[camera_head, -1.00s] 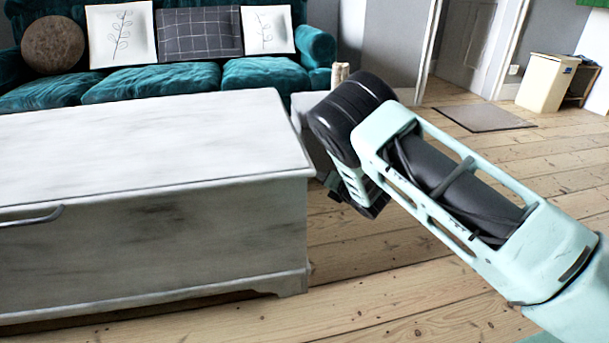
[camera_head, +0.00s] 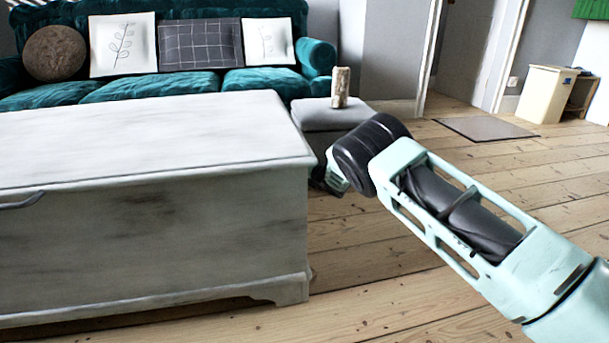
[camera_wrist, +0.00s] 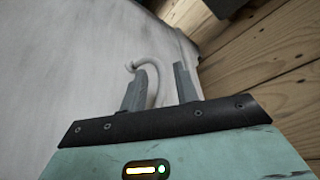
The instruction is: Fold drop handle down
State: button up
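A grey-white wooden chest (camera_head: 150,225) fills the left of the head view; its pale side also fills the left of the wrist view (camera_wrist: 60,70). A slim curved drop handle (camera_wrist: 130,66) stands out from that side in the wrist view, pale grey. Its bend shows by the left fingertip, and its lower part runs down between the fingers. My gripper (camera_wrist: 160,70) is open, its two grey fingers apart on either side of the handle's lower part. I cannot tell whether either finger touches it. In the head view the fingers are hidden at the chest's right end.
A dark bar handle (camera_head: 20,202) is on the chest's front at the left edge. Behind stand a teal sofa (camera_head: 150,88) and a grey side table (camera_head: 330,115) carrying a pale cylinder (camera_head: 341,87). Bare floorboards (camera_head: 480,165) lie open to the right.

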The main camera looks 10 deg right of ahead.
jog(key=shift+w, duration=0.1)
grip_shut()
jog(key=shift+f, duration=0.15)
jog(key=shift+f+m+y, duration=0.25)
jog(key=shift+m+y, duration=0.05)
jog(key=shift+m, duration=0.3)
jog(key=shift+a+f+m+t+y+b, duration=0.2)
jog(key=shift+a+f+m+t+y, duration=0.25)
jog(key=shift+m, duration=0.8)
jog(key=shift+a+f+m+t+y+b, duration=0.15)
jog(key=shift+a+f+m+t+y, duration=0.35)
jog(key=shift+m, duration=0.8)
jog(key=shift+a+f+m+t+y+b, duration=0.1)
jog(key=shift+f+m+t+y+b, duration=0.2)
jog(key=shift+f+m, duration=0.7)
jog(key=shift+r+m, duration=0.25)
